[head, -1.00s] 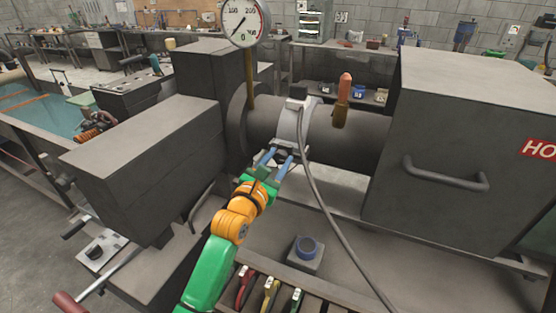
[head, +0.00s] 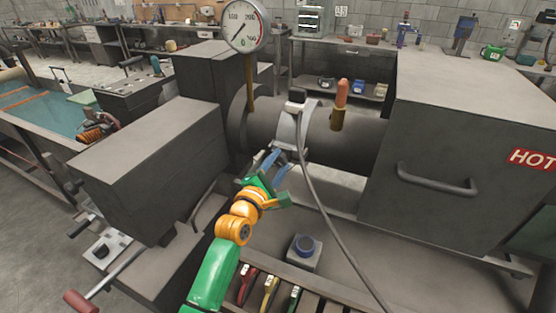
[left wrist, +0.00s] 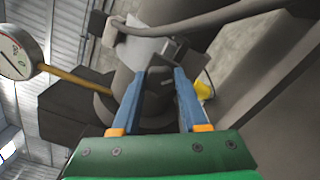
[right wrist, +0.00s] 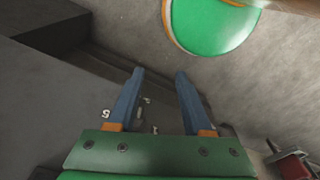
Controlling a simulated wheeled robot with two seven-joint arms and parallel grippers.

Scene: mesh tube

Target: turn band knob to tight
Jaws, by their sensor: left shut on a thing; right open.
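A light grey band (head: 293,128) wraps around the dark horizontal tube (head: 355,148), with a black block and a hose at its top. The band knob (left wrist: 158,92) is a small dark piece at the band's near side, in the left wrist view. My left gripper (head: 277,156) is closed on the knob, one blue finger on each side. In the head view the fingers mostly hide the knob. My right gripper shows only in the right wrist view (right wrist: 160,72); it is open, with nothing between its fingers. The knob's tightness cannot be read.
A dial gauge (head: 244,27) stands on a brass stem left of the band. An orange-topped fitting (head: 340,100) rises to the right. A grey hose (head: 325,205) hangs from the band across the front. A large box with a handle (head: 437,182) stands at right.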

